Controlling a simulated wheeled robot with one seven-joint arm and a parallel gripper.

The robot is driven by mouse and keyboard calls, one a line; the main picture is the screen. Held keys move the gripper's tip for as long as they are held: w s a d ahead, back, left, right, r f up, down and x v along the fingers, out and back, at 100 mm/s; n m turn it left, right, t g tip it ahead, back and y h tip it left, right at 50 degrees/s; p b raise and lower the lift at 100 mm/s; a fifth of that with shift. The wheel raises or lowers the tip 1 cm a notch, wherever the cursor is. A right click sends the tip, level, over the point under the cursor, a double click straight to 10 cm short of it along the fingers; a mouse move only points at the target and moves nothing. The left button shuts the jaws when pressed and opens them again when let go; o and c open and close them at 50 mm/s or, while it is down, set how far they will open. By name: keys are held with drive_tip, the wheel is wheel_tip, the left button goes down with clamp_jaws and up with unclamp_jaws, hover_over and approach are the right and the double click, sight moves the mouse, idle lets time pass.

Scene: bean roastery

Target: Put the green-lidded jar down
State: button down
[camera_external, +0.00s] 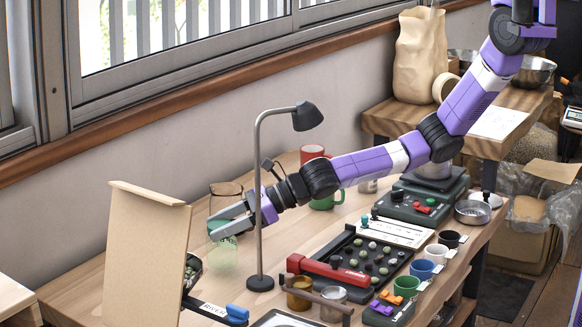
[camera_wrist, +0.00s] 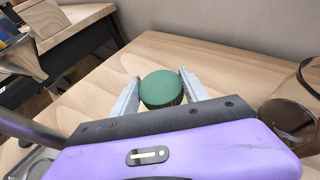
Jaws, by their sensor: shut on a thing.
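The green-lidded jar (camera_external: 223,258) has a clear, faintly green body and a round green lid. My gripper (camera_external: 215,222) is shut on it near the lid, from the side. In the wrist view the lid (camera_wrist: 162,88) sits between the two grey fingers of my gripper (camera_wrist: 160,82). The jar looks upright over the back left of the wooden table (camera_external: 85,277). I cannot tell whether its base touches the table. The lower body is hidden in the wrist view.
A brown glass jar (camera_external: 226,190) stands behind my gripper, and at the right in the wrist view (camera_wrist: 290,125). A lamp (camera_external: 259,235) stands close to my wrist. A tan upright board (camera_external: 140,255) is left of the jar. Bare wood lies beyond the lid in the wrist view.

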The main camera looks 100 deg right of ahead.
drive_tip(key=shift+f+b, duration=0.35)
drive_tip(key=shift+f, duration=0.7)
drive_tip(key=c, duration=0.6)
unclamp_jaws()
drive_tip(key=shift+f, duration=0.1)
drive_tip(key=shift+o, duration=0.2)
drive_tip(key=v, duration=1.2)
drive_tip(key=shift+p, duration=0.35)
